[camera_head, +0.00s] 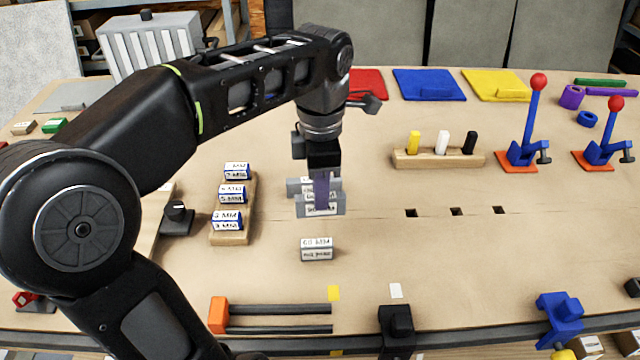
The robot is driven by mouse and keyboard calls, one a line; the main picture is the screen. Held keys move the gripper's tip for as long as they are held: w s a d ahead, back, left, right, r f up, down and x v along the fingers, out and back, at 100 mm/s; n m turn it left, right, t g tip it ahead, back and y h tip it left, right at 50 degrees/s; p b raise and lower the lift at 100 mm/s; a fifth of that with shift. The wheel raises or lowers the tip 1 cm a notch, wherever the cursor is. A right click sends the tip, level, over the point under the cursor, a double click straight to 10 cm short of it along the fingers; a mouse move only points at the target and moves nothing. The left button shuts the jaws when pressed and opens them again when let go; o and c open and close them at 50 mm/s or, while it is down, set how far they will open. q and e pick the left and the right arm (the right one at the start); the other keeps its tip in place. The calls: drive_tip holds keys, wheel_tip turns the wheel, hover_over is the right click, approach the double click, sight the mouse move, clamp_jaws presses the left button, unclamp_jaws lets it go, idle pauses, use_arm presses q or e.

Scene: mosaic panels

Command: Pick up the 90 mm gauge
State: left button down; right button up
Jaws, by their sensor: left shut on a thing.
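My left gripper (321,190) points down over the middle of the table. It is shut on a grey gauge block (336,207) with white labels, whose lettering is too small to read, so I cannot confirm its size. Another grey piece (293,187) shows just behind the fingers, partly hidden by them. In front, apart from the gripper, a smaller grey block labelled 60 MM (317,249) lies on the table. My right gripper is not in view.
A wooden rack (231,238) with several blue-and-white labelled blocks stands to the left. A wooden peg holder (437,159) and blue levers with red knobs (527,130) stand to the right. Small square holes (456,211) mark the table. The front right surface is mostly clear.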

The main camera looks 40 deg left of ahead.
use_arm(q)
drive_tip(key=s+d+p, duration=0.1)
drive_tip(key=s+d, duration=0.7)
drive_tip(key=s, duration=0.3)
drive_tip(key=shift+d, duration=0.15)
